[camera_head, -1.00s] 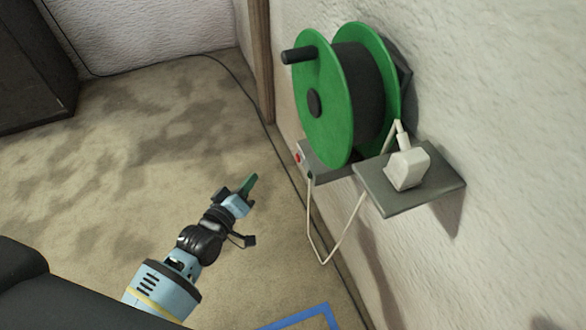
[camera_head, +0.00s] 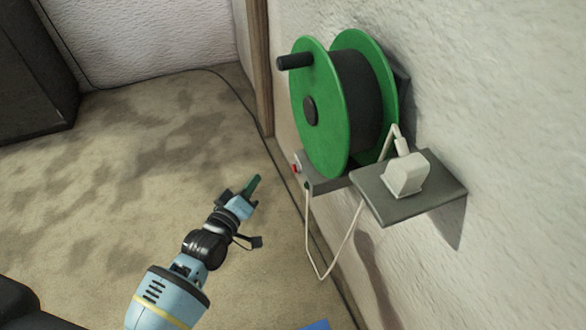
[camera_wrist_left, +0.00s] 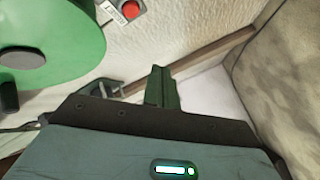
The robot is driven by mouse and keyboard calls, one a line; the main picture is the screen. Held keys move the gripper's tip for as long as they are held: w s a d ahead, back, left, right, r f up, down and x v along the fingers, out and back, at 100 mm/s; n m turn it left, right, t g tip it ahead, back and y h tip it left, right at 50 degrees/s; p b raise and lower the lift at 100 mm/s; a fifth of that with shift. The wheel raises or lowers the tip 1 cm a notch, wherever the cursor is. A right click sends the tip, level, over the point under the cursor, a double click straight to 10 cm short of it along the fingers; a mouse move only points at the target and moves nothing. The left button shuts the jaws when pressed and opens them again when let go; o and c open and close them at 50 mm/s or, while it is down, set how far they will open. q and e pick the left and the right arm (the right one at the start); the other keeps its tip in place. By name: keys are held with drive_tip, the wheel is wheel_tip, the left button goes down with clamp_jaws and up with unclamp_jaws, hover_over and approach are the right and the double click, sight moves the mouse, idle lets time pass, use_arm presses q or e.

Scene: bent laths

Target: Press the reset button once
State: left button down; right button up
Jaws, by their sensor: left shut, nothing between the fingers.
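The red reset button (camera_head: 295,169) sits on the front end of a small grey box (camera_head: 318,184) under a green cable reel (camera_head: 322,107) on the wall. In the left wrist view the red button (camera_wrist_left: 131,9) shows at the top, next to a small white label (camera_wrist_left: 112,10). My left gripper (camera_head: 256,184) is shut and empty, to the left of the button and apart from it. Its green fingers (camera_wrist_left: 162,88) are together in the left wrist view, below the button in the picture. My right gripper is not in view.
A grey shelf (camera_head: 438,197) with a white plug adapter (camera_head: 404,176) juts from the wall to the right of the reel. A pale cable (camera_head: 309,245) hangs in a loop below. A dark cabinet (camera_head: 35,75) stands at the far left. The carpet is mostly clear.

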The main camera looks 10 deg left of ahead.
sight(295, 168)
use_arm(q)
drive_tip(key=w+d+b, duration=0.1)
drive_tip(key=w+d, duration=0.2)
drive_tip(key=d, duration=0.2)
drive_tip(key=shift+w+d, duration=0.35)
drive_tip(key=shift+w, duration=0.05)
idle(0.9)
idle(0.7)
drive_tip(key=shift+w+d, duration=0.1)
drive_tip(key=shift+w+d, duration=0.15)
drive_tip(key=shift+d, duration=0.1)
